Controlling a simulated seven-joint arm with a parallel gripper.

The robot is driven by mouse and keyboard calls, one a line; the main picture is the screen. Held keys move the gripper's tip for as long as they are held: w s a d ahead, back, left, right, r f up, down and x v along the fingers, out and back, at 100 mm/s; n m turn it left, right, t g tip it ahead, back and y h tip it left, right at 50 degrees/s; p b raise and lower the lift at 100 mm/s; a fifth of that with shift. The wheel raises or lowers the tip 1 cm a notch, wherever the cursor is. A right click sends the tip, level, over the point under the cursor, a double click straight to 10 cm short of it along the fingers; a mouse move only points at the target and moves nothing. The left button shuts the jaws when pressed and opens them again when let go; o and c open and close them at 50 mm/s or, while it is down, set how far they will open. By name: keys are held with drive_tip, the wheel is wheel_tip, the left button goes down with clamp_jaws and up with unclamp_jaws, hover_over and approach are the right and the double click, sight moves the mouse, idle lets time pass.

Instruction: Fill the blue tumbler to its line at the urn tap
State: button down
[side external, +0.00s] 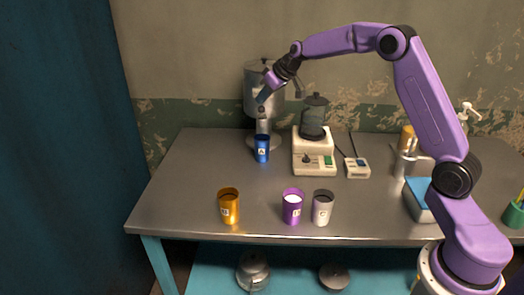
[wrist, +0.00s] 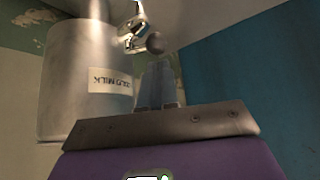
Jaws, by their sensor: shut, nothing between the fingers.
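The blue tumbler (side external: 262,149) stands upright on the steel table, below the tap of the metal urn (side external: 251,92). It has a white label on its front; its line and its contents cannot be made out. In the wrist view the urn (wrist: 95,75) carries a label reading COLD MILK, upside down in the picture. The tap (wrist: 135,30) with its round knob shows just beyond my fingertips. My gripper (side external: 261,101) is in front of the urn at tap height, above the tumbler. In the wrist view its fingers (wrist: 157,68) are together and empty, close to the knob; contact cannot be told.
An orange tumbler (side external: 229,208), a purple tumbler (side external: 292,208) with white contents and a grey tumbler (side external: 322,209) stand near the front edge. A blender-like appliance (side external: 314,150) and a small meter (side external: 357,168) stand right of the blue tumbler. The table's left side is clear.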

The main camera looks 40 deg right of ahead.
drive_tip(key=shift+f, duration=1.05)
idle(7.0)
